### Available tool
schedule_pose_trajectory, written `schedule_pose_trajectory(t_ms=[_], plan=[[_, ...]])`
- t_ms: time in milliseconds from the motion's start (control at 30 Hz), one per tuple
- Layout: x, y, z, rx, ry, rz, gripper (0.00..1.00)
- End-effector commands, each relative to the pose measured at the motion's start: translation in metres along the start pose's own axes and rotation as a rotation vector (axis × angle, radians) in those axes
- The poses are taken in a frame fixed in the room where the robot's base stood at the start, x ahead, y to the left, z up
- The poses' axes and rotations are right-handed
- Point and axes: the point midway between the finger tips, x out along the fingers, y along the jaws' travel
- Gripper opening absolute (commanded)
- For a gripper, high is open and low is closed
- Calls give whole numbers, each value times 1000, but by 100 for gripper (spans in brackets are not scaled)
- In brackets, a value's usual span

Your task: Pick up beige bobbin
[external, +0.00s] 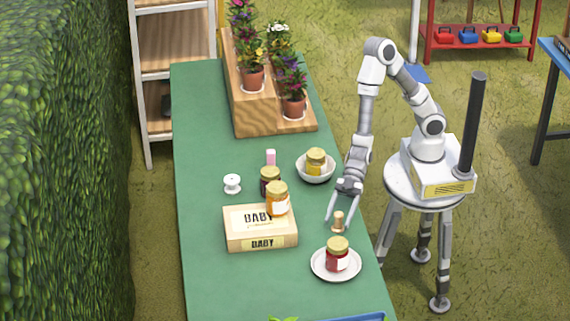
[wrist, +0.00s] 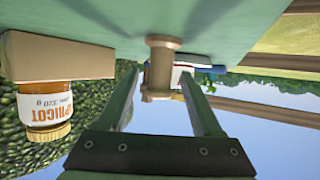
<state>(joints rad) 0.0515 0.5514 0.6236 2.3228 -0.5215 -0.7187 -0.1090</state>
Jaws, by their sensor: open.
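The beige bobbin (external: 338,221) stands upright on the green table near its right edge, just behind the plate with the red jar. In the wrist view the bobbin (wrist: 159,70) appears between the tips of my two fingers, with clear space on both sides. My gripper (external: 342,224) is open and empty, pointing down at the bobbin from the right side of the table. In the wrist view my gripper (wrist: 158,84) shows both fingers apart. I cannot tell how far the bobbin reaches in between them.
A red jar (external: 337,257) on a white plate (external: 318,269) stands close in front. A bowl (external: 316,175) with a yellow jar is behind. A BABY box (external: 261,228) with an apricot jar (wrist: 45,107) is left. A white spool (external: 232,184) stands farther left.

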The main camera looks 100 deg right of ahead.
Motion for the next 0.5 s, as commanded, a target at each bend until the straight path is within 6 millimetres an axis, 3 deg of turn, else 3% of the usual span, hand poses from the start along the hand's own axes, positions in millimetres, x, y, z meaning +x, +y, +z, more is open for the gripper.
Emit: schedule_pose_trajectory(t_ms=[267,500], plan=[[5,0,0,1,-1,0,67],[5,0,0,0,-1,0,27]])
